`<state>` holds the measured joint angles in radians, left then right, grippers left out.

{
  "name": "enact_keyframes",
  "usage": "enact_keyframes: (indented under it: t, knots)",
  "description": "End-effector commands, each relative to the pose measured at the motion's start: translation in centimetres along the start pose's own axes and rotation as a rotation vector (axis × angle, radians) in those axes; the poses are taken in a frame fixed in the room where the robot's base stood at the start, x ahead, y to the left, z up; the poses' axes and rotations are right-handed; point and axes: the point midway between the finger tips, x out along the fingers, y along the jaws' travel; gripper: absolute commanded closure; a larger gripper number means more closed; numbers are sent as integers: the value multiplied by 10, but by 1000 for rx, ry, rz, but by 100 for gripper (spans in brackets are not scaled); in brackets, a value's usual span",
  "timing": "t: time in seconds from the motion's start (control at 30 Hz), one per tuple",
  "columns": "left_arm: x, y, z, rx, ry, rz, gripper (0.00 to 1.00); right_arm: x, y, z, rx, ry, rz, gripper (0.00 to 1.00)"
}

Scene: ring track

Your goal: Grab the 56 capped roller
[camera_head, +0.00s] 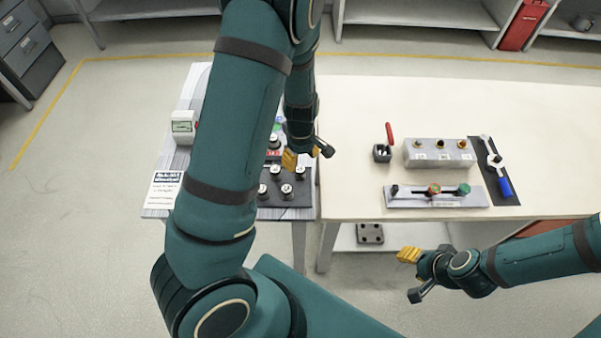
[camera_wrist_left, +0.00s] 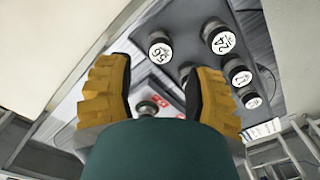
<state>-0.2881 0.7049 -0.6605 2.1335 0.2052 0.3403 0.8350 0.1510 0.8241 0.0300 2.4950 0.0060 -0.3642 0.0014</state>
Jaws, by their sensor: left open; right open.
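The 56 capped roller (camera_wrist_left: 160,48) shows in the left wrist view, a dark cylinder with a white cap marked 56, just beyond my left gripper (camera_wrist_left: 160,88). The yellow-padded fingers are wide apart and do not touch it. A roller marked 24 (camera_wrist_left: 220,40) stands to its right, with smaller capped rollers beside it. In the head view my left gripper (camera_head: 306,155) is above the dark roller tray (camera_head: 300,202); cap numbers are too small to read there. My right gripper (camera_head: 413,275) is open and empty in front of the bench.
The cream bench (camera_head: 350,205) on the right holds a metal block with holes (camera_head: 440,153), a slotted rail fixture (camera_head: 410,197), a small vise-like block with a red handle (camera_head: 382,152) and a blue-handled tool (camera_head: 504,187).

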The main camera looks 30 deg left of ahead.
Motion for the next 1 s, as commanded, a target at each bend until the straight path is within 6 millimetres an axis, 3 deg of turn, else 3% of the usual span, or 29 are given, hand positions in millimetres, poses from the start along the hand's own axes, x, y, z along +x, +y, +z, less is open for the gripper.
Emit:
enact_keyframes:
  t: [0.1,0.33,0.6,0.93,0.97,1.0]
  knots:
    - [16,0,0,0,0,-1,47,4,1,0,0,1,1,53]
    - [31,-1,-1,0,0,-1,47,6,2,0,0,1,1,53]
    - [68,-4,-2,1,0,-1,47,11,4,1,0,1,2,53]
    - [74,-3,-2,1,0,1,47,11,4,1,0,1,3,53]
    - [74,-3,-2,1,0,1,48,11,4,1,0,1,2,53]
    - [74,-3,-2,1,0,1,62,11,4,1,0,1,2,53]
